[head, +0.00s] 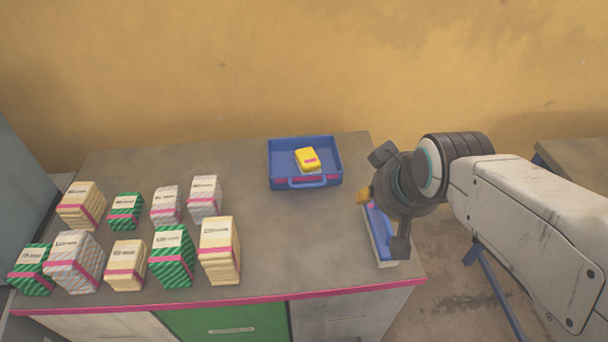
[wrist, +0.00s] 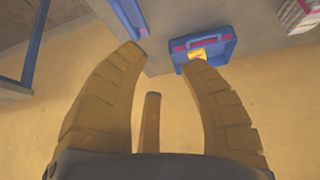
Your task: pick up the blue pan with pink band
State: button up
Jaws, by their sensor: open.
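The blue pan with a pink band (head: 333,163) sits near the back of the counter, left of my arm in the head view. A small yellow block with a pink stripe (head: 308,158) lies inside it. The pan also shows in the wrist view (wrist: 221,48), near the top right, partly behind a finger. My gripper (head: 381,200) is at the counter's right edge, to the right of the pan and apart from it. In the wrist view my gripper (wrist: 163,60) has its three fingers spread, with nothing between them.
A second blue item with a pale side (head: 382,240) lies at the counter's right edge, partly hidden by my gripper. Several striped packets (head: 173,256) stand at the left. The counter (head: 300,235) is clear in front of the pan. A yellow wall (head: 250,70) is behind.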

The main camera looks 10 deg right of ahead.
jog(key=w+f+t+b, duration=0.2)
jog(key=w+f+b, duration=0.3)
jog(key=w+b, duration=0.2)
jog(key=w+f+t+b, duration=0.2)
jog(key=w+f+b, duration=0.4)
jog(key=w, duration=0.3)
jog(key=w+f+t+b, duration=0.2)
jog(key=w+f+b, duration=0.3)
jog(key=w+b, duration=0.3)
jog(key=shift+w+d+f+t, duration=0.1)
jog(key=shift+w+f+t, duration=0.15)
jog(key=shift+t, duration=0.15)
jog(key=b+x, duration=0.4)
jog(key=shift+w, duration=0.4)
jog(key=shift+r+b+x, duration=0.2)
jog(key=shift+b+x, duration=0.75)
jog(key=shift+x, duration=0.25)
jog(key=shift+w, duration=0.1)
jog(key=shift+c, duration=0.2)
grip_shut()
jog(key=shift+r, duration=0.1)
